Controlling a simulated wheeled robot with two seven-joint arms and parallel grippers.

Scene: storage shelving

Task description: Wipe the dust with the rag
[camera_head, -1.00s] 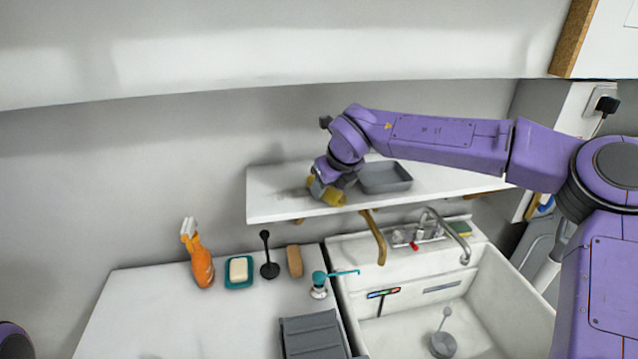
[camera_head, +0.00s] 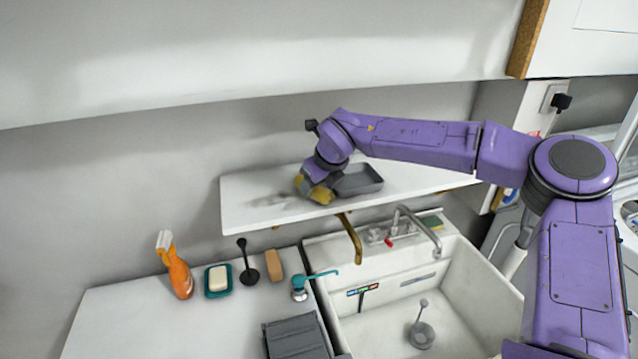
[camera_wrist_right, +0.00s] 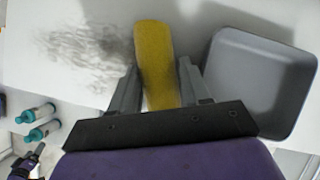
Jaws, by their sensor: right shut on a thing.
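My right gripper (camera_head: 318,186) is over the white wall shelf (camera_head: 245,208). It is shut on the yellow rag (camera_head: 322,195), which also shows between the two fingers in the wrist view (camera_wrist_right: 156,60). The rag is at the shelf surface; whether it presses on it I cannot tell. A grey smudge of dust (camera_head: 272,199) lies on the shelf left of the rag. In the wrist view the dust (camera_wrist_right: 82,50) spreads left of the rag, close to the left finger. My left gripper is not in view.
A grey tray (camera_head: 362,180) stands on the shelf just right of my gripper. Below are a sink (camera_head: 455,320) with a tap (camera_head: 418,228), an orange spray bottle (camera_head: 178,275), a soap dish (camera_head: 218,281) and a teal dispenser (camera_head: 299,290). The shelf's left end is clear.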

